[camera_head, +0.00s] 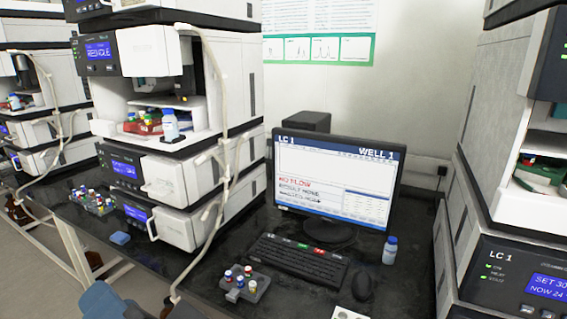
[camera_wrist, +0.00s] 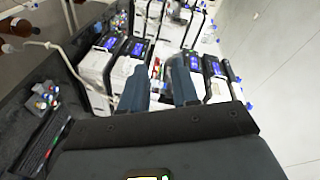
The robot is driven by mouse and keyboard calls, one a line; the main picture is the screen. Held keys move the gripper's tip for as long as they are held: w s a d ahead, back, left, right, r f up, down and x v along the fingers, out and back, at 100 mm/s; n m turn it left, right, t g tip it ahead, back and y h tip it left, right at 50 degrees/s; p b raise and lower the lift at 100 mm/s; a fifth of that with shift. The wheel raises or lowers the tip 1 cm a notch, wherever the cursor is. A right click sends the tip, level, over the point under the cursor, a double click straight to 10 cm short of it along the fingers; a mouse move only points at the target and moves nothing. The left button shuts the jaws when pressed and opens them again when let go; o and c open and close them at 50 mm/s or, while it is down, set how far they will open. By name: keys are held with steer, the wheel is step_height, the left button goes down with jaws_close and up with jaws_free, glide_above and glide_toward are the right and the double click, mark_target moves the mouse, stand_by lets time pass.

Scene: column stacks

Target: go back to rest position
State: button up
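My gripper (camera_wrist: 158,76) shows in the wrist view with its two blue-grey fingers apart. Only background instruments show in the gap between them, and I see nothing held. In the head view, a blue-grey part that looks like my arm shows at the bottom left edge, in front of the bench. My fingertips cannot be made out there.
A black bench (camera_head: 205,278) carries a stack of white instruments (camera_head: 180,200), a monitor (camera_head: 335,185), a keyboard (camera_head: 297,262), a mouse (camera_head: 362,287), a small vial rack (camera_head: 245,284) and a blue-capped bottle (camera_head: 390,250). Another instrument stack (camera_head: 510,215) stands at right. Tubing hangs before the left stack.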

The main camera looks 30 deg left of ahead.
steer(key=w+d+f+m+t+h, duration=0.1)
steer(key=d+f+m+t+h, duration=0.45)
steer(key=d, duration=0.65)
steer(key=w+d+f+m+t+h, duration=0.2)
steer(key=d+f+m+t+h, duration=0.15)
steer(key=d+f+t, duration=0.7)
steer(key=s+d+n+g+h, duration=0.2)
steer(key=s+d+n+h, duration=0.1)
steer(key=s+d, duration=0.6)
steer(key=s+d+f+n+g+h, duration=0.1)
steer(key=s+d+n+g+h, duration=0.1)
steer(key=s+d+h, duration=0.3)
steer(key=s+d+n, duration=0.1)
steer(key=s+d, duration=0.3)
steer(key=d, duration=0.5)
steer(key=shift+f, duration=0.15)
steer(key=shift+c, duration=0.3)
